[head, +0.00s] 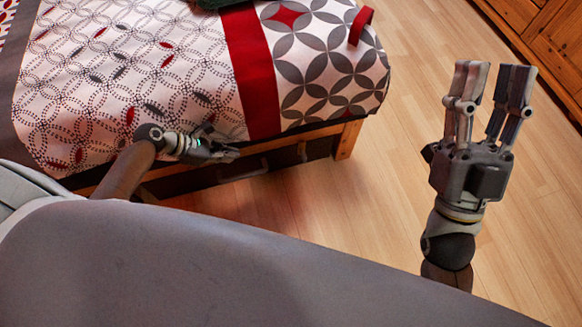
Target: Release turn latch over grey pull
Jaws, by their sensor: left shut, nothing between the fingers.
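A grey pull (246,172) shows on the dark front (285,158) under the bed, just below my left gripper. My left gripper (233,154) is shut with nothing in it, close to the upper edge of that front. I cannot tell whether it touches anything. I cannot make out a turn latch; the gripper covers the area over the grey pull. My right gripper (490,80) is raised at the right, open and empty, far from the bed.
The bed (130,75) has a patterned white, grey and red cover that hangs over its edge. A wooden bed leg (348,138) stands at the corner. Wooden furniture (550,40) is at the upper right. The floor (370,190) between is clear.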

